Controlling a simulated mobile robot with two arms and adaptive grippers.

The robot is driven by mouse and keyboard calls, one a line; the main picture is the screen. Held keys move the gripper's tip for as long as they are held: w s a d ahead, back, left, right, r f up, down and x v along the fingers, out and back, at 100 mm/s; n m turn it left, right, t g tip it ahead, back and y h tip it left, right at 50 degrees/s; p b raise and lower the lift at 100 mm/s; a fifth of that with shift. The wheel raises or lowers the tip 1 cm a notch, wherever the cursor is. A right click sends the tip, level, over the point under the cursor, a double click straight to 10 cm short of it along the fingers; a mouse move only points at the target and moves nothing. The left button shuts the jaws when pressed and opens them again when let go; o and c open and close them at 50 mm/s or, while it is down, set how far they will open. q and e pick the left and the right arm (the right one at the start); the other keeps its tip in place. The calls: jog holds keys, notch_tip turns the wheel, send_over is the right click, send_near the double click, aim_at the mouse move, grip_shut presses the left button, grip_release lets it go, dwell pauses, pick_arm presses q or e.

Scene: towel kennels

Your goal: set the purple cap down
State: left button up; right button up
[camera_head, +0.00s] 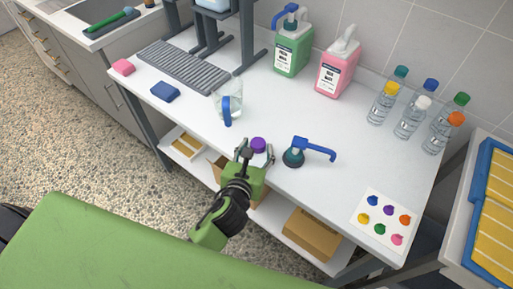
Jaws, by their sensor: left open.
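The purple cap (258,145) is near the front edge of the white table (300,115), right at the fingertips of my left gripper (255,153). The gripper is open, with one finger on each side of the cap's near side. I cannot tell whether a finger touches the cap, and its underside is hidden. My right gripper is not in view.
A blue pump head (294,154) lies right of the cap, and a clear jug (229,99) stands behind left. Green (293,50) and pink (337,70) jugs and several capped bottles (411,117) stand at the back. A dotted card (384,219) lies front right.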

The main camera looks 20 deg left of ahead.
pick_arm(q)
jog(key=shift+s+f, duration=0.25)
jog(key=shift+f, duration=0.3)
jog(key=r+v, duration=0.1)
jog(key=v, duration=1.1)
jog(key=shift+w+r, duration=0.2)
jog(key=shift+r, duration=0.15)
